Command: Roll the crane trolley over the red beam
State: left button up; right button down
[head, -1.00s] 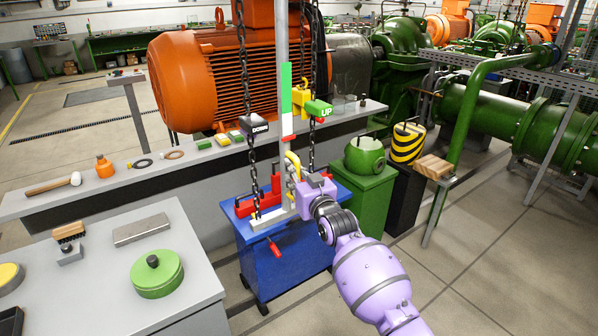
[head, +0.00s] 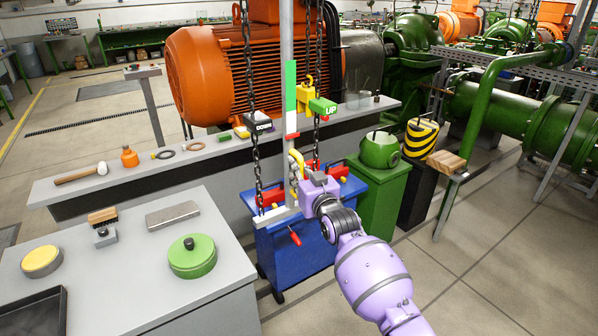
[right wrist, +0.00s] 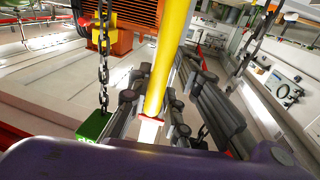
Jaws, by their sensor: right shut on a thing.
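My right gripper (head: 298,180) is shut on a yellow handle (head: 297,158) beside a tall grey post (head: 287,50) with a green, white and red marked strip. The right wrist view shows the yellow handle (right wrist: 166,55) running between the dark fingers (right wrist: 155,112). The post's grey foot (head: 277,216) shows in front of the blue cart. The trolley and the red beam cannot be made out in these views. My left gripper is out of view.
The blue cart (head: 300,250) with red items stands behind the post's foot. A green stand (head: 380,205) and a black-and-yellow block (head: 420,138) are to its right. A grey table (head: 140,275) fills the lower left. Open floor lies at right.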

jog(key=shift+r, duration=0.35)
jog(key=c, duration=1.7)
grip_release()
jog(key=shift+f, duration=0.1)
jog(key=shift+f, duration=0.1)
jog(key=v, duration=1.2)
